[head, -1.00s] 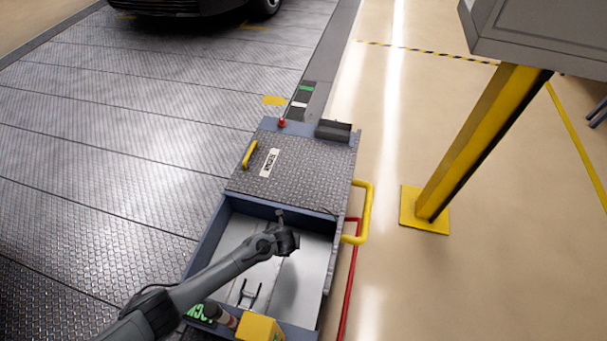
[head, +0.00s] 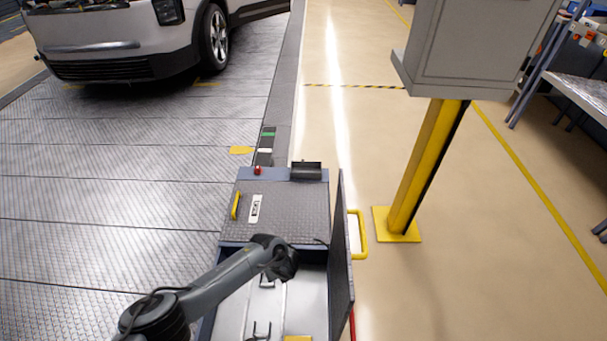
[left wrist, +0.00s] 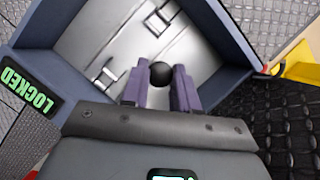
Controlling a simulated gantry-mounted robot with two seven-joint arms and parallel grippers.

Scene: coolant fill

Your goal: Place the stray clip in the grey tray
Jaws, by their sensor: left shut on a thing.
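My left gripper (head: 284,266) is over the far part of an open compartment in the cart. In the left wrist view its two purple fingers (left wrist: 160,90) are shut on a small round black thing (left wrist: 161,73). I cannot tell from its shape whether this is the stray clip. A small dark grey open-topped tray (head: 306,170) sits at the cart's far right corner, beyond the gripper. My right gripper is not in view.
The compartment has a bare metal floor (head: 308,300) with metal brackets (left wrist: 105,76). A tall plate (head: 341,262) stands upright along its right side. A yellow handle (head: 236,206) and red knob (head: 257,170) are on the cart. A green LOCKED sign (left wrist: 28,90) is nearby.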

